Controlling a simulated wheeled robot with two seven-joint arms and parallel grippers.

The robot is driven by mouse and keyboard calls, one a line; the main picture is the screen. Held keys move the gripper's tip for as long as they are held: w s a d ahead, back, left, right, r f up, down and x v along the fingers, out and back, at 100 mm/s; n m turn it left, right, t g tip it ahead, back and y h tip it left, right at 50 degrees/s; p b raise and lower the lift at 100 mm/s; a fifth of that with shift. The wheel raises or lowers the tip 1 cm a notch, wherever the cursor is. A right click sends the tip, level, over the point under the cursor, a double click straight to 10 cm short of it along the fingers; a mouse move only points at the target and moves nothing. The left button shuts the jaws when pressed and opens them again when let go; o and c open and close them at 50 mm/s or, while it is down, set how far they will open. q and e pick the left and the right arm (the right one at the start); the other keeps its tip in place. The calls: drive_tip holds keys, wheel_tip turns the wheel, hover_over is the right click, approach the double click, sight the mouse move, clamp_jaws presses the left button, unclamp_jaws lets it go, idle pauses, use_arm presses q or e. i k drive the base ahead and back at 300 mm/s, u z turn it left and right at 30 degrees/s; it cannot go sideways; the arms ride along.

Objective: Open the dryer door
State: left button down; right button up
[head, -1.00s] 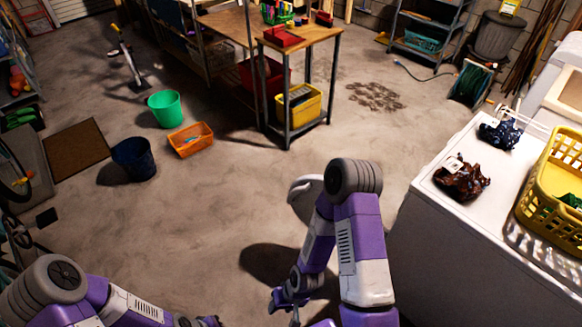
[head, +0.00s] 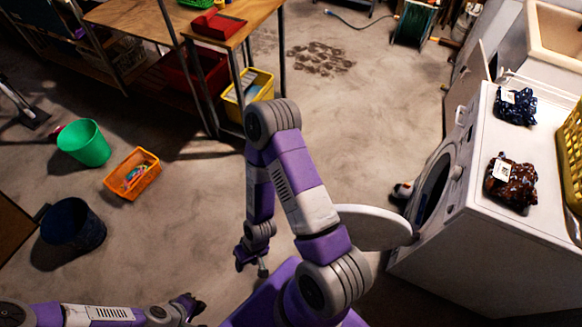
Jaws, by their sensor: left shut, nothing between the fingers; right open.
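The white dryer (head: 500,235) stands at the right in the head view. Its front shows at a slant, with a dark round opening (head: 433,188). The round white dryer door (head: 370,228) stands swung out from the front, wide open. My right arm passes in front of the door and hides part of it. My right gripper (head: 254,263) is open and empty, low over the floor left of the door and apart from it. My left gripper (head: 190,306) is shut and empty at the bottom left, far from the dryer.
Dark blue (head: 515,106) and brown (head: 511,182) cloth bundles and a yellow basket (head: 571,150) sit on the dryer. A green bucket (head: 84,145), an orange bin (head: 133,175) and a dark blue bucket (head: 72,228) stand left. A workbench (head: 240,35) stands behind. The middle floor is clear.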

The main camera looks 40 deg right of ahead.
sight(369, 228)
drive_tip(key=i, duration=0.9)
drive_tip(key=z, duration=4.05)
